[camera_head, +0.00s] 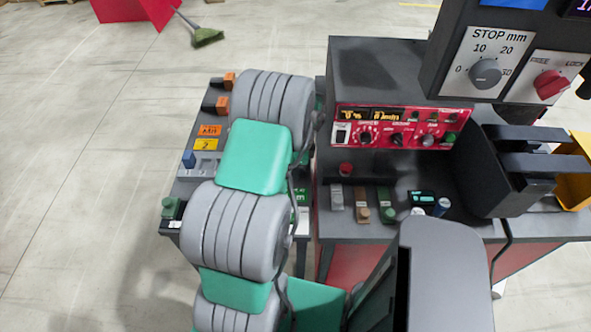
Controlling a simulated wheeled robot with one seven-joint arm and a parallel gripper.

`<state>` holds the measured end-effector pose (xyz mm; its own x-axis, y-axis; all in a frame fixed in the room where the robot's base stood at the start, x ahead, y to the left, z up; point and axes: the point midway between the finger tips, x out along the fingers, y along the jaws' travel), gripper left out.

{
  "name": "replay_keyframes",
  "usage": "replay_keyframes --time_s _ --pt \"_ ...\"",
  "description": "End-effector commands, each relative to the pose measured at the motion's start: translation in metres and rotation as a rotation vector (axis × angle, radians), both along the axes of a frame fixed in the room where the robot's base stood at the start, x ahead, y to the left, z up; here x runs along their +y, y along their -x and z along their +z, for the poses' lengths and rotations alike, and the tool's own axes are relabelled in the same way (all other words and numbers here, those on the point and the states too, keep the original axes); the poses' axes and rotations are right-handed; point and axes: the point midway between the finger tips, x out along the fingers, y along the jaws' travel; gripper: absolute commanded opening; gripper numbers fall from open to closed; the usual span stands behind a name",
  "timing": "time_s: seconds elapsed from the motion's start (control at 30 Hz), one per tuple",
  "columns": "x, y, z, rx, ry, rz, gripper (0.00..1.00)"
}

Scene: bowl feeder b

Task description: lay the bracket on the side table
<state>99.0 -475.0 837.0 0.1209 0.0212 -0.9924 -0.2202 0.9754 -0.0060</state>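My grey and green arm rises from the bottom through the left middle of the head view. I cannot pick out the bracket with certainty. A narrow dark table (187,190), probably the side table, stands at the left and is partly covered by my arm. Orange and black pieces (222,93), orange and yellow labels (208,137) and a block with a blue knob (190,160) are on it.
A dark bench (335,222) carries a red control panel (402,127), several small coloured blocks (362,207) and a dark block with two flat bars (500,170). A STOP dial box (487,70) overhangs at upper right. A yellow bin (578,185) stands right.

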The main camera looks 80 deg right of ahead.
Motion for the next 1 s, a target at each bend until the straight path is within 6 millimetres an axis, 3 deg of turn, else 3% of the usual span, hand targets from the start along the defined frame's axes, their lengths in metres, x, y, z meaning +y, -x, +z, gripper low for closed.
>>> replay_keyframes --time_s 0.17,0.37,0.7,0.8,1.0 --pt "0.000 0.000 0.001 0.000 0.001 0.000 0.25" --pt "-0.002 0.002 0.023 0.000 0.006 -0.001 0.25" --pt "-0.003 0.012 0.108 0.000 0.004 0.000 0.25" --pt "-0.003 0.014 0.123 0.000 0.003 0.000 0.25" --pt "-0.001 0.009 0.134 0.000 0.005 0.020 0.25"
